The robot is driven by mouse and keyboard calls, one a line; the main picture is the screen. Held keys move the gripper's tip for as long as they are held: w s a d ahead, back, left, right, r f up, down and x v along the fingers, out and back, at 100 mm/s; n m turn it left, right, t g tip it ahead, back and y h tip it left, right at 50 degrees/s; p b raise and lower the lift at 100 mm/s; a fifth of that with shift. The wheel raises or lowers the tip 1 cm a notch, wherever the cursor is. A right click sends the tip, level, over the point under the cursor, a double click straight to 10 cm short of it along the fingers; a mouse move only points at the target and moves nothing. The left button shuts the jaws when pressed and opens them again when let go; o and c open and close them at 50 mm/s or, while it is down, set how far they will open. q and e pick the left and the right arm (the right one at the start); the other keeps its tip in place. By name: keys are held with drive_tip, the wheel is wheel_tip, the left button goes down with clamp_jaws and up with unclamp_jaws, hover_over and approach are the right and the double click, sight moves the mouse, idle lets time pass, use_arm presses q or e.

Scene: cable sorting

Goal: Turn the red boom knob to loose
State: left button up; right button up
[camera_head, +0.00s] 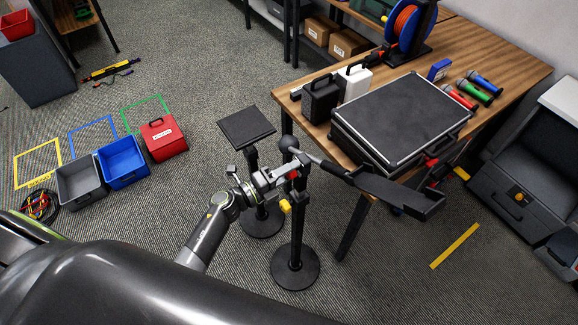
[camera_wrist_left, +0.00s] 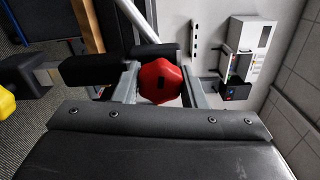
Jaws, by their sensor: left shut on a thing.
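In the head view a bit of the red knob (camera_head: 293,174) shows at the fingertips. My left gripper (camera_head: 284,177) is shut on the knob, at the top of a black stand (camera_head: 297,235) with a round base. The boom (camera_head: 345,173) runs from a ball-shaped end to the right, toward a dark tray-like piece. I cannot tell whether the knob is loose or tight. My right gripper is not in view.
A yellow knob (camera_head: 285,206) sits lower on the stand. A second stand with a flat black top (camera_head: 247,127) is close behind my left gripper. The wooden table (camera_head: 520,70) with a black case (camera_head: 405,115) is to the right. Bins stand on the floor at left.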

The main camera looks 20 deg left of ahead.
use_arm(q)
drive_tip(key=shift+n+p, duration=0.45)
drive_tip(key=shift+n, duration=0.35)
drive_tip(key=o, duration=1)
drive_tip(key=shift+s, duration=0.1)
drive_tip(key=shift+f, duration=0.15)
drive_tip(key=shift+a+f, duration=0.1)
